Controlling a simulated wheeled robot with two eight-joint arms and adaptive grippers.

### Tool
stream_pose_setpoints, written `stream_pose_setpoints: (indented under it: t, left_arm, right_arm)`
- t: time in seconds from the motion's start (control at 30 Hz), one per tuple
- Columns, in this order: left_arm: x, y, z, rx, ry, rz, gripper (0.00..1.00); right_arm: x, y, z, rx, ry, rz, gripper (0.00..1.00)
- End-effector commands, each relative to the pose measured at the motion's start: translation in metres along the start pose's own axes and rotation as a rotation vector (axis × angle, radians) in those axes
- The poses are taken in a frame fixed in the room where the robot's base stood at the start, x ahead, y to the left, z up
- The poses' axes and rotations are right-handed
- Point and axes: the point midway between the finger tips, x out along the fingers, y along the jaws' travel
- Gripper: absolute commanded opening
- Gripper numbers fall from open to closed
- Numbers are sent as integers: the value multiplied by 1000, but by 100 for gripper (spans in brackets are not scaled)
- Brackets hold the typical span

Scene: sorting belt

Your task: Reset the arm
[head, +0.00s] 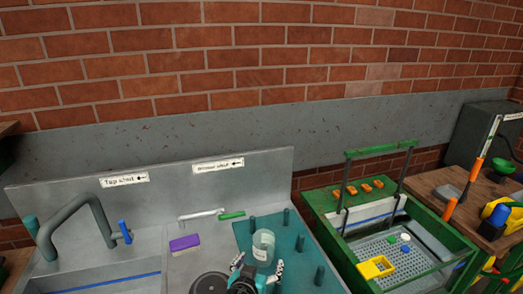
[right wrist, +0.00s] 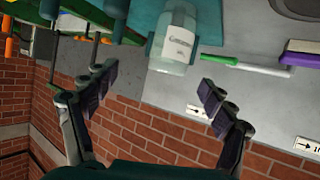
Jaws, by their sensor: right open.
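My right gripper (head: 258,266) is at the bottom middle of the head view, over the front of the teal peg board (head: 298,243). In the right wrist view the two fingers of this gripper (right wrist: 155,78) are spread wide with nothing between the pads. A clear jar (head: 263,247) with a white label stands on the board just behind the gripper. The jar (right wrist: 176,40) also shows in the right wrist view, upside down, beyond the fingertips. I cannot tell how close the fingers are to it. My left gripper is out of view.
A grey sink unit with a bent tap (head: 75,217) is at left. A purple-and-white brush (head: 184,243) and a green-handled tool (head: 231,215) lie on the counter. A green crate (head: 453,270) at right holds a yellow block (head: 375,267). A brick wall (head: 240,60) stands behind.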

Motion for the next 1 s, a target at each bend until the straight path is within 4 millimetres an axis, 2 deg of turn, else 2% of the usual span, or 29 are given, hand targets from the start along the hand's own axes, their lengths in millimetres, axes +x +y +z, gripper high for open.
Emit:
stream_pose_setpoints:
  t: [0.03, 0.17, 0.2, 0.3, 0.43, 0.53, 0.7, 1.0]
  left_arm:
    - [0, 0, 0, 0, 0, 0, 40]
    - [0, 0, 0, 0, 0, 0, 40]
    - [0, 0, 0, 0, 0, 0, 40]
    - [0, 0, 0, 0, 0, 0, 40]
    - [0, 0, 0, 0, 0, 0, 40]
    - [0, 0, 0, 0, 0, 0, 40]
    - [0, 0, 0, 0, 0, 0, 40]
    - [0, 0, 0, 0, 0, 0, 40]
  right_arm:
    - [2, 21, -2, -11, -37, 19, 83]
    - [-2, 82, 3, -66, -183, 44, 83]
    - [-6, 102, 6, -80, -232, 44, 83]
    - [-22, 145, 17, -111, -339, 21, 83]
    - [-49, 187, 35, -129, -445, -38, 83]
    - [-70, 207, 47, -132, -490, -97, 83]
    - [-95, 221, 61, -132, -512, -176, 83]
    - [-104, 223, 64, -136, -510, -212, 83]
